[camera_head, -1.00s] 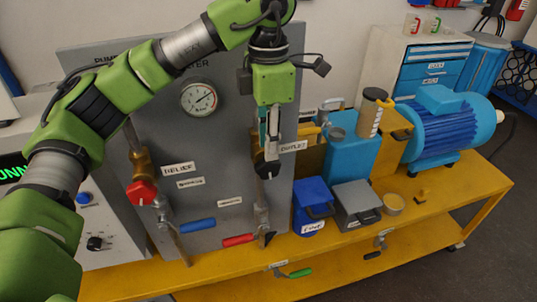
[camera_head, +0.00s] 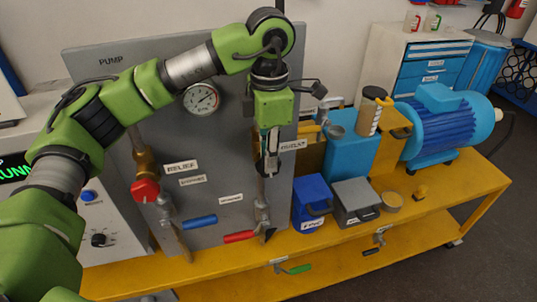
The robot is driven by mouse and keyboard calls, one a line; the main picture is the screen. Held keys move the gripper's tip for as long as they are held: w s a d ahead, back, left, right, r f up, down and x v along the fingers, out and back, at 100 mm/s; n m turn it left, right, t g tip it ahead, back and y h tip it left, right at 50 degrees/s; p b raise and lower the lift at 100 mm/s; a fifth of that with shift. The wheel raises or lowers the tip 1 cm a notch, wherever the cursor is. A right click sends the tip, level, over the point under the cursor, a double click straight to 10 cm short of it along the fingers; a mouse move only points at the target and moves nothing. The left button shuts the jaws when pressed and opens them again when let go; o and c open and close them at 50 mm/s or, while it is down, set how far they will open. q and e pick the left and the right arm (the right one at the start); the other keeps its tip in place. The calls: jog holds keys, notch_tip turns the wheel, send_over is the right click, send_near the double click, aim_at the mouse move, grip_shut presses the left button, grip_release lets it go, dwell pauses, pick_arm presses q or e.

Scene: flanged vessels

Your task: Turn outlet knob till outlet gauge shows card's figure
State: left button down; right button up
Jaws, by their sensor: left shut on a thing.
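My left gripper (camera_head: 270,158) points down in front of the grey panel (camera_head: 225,150). It is shut on the dark outlet knob (camera_head: 268,170), beside the OUTLET label (camera_head: 292,145); its fingers hide much of the knob. A round white gauge (camera_head: 201,99) with a dark needle and red marking shows on the panel, just below my left arm. Its figures are too small to read, and I cannot tell whether it is the outlet gauge. Part of the panel is hidden behind my arm. I cannot make out a card with a figure. My right gripper is out of view.
A red relief knob (camera_head: 145,190), a blue lever (camera_head: 200,221) and a red lever (camera_head: 238,237) are on the lower panel. A blue box (camera_head: 310,202), a grey box (camera_head: 354,199) and a blue motor (camera_head: 440,128) stand right on the yellow bench (camera_head: 420,213).

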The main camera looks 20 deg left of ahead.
pick_arm(q)
jog(key=shift+w+d+r+g+y+p, duration=0.1)
jog(key=shift+d+r+g+y+p, duration=0.15)
jog(key=shift+g+y+p, duration=0.45)
jog(key=y+p, duration=0.1)
jog(key=p, duration=0.1)
jog(key=g+y+p, duration=0.1)
jog(key=p, duration=0.1)
jog(key=y+p, duration=0.1)
jog(key=p, duration=0.1)
jog(key=shift+w+d+f+g, duration=0.15)
jog(key=shift+w+d+g, duration=0.15)
jog(key=shift+d, duration=0.05)
jog(key=shift+f+g+y+p, duration=0.3)
jog(key=shift+y+p, duration=0.2)
jog(key=shift+p, duration=0.15)
jog(key=c, duration=2.2)
grip_release()
jog(key=shift+w+d, duration=0.1)
jog(key=v, duration=1.2)
